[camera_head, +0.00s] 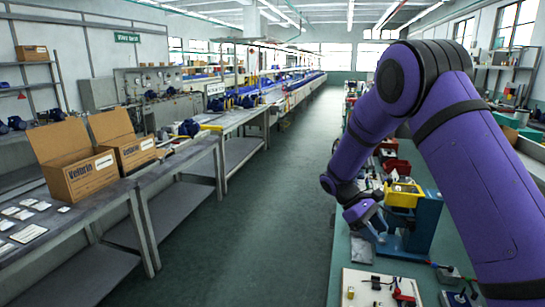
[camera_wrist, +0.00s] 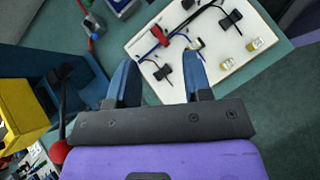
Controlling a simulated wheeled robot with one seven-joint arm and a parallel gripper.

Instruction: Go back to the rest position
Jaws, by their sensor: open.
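My gripper (camera_head: 372,224) is at the end of my purple arm, over the green-topped bench on the right. In the wrist view my gripper (camera_wrist: 160,78) shows two blue fingers spread apart with nothing between them. Beyond the fingers lies a white board (camera_wrist: 225,55) with black clips, a red clip and cables; it also shows in the head view (camera_head: 375,288), below and nearer than my gripper.
Red bins (camera_head: 398,168) sit farther back on the bench. A red-knobbed lever (camera_wrist: 58,152) is close beside my gripper in the wrist view. Cardboard boxes (camera_head: 82,178) stand on the left table. The green aisle floor (camera_head: 265,215) is clear.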

